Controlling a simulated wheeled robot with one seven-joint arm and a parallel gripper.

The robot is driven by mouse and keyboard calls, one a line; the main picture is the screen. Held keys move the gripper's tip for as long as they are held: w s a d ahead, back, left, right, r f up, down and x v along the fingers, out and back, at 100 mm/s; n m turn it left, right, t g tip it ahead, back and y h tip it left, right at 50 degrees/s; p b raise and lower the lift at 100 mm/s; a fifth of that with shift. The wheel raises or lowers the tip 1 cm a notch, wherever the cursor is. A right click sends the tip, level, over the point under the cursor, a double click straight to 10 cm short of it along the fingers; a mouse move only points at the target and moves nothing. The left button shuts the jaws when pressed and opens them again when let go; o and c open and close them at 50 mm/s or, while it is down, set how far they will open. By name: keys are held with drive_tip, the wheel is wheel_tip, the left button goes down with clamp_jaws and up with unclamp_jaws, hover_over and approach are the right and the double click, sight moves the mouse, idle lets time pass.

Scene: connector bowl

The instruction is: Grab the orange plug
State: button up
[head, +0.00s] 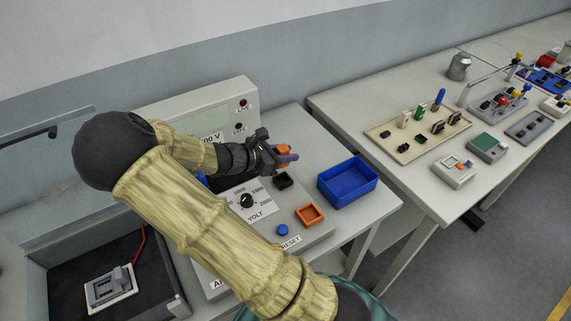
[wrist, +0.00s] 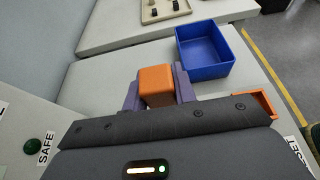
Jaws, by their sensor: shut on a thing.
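My gripper (head: 290,158) is shut on the orange plug (head: 284,149), with its purple fingers on either side. In the wrist view the orange plug (wrist: 156,85) sits between the purple fingertips of my gripper (wrist: 158,92). In the head view the plug is held above the panel of the grey instrument, near a black socket (head: 284,180). Its lower part is hidden by the fingers and gripper body.
An empty blue bin (head: 349,181) stands right of the panel, also in the wrist view (wrist: 206,52). A second table (head: 408,185) with boards stands to the right.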

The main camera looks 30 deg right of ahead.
drive_tip(key=shift+r, duration=1.05)
drive_tip(key=shift+w, duration=0.1)
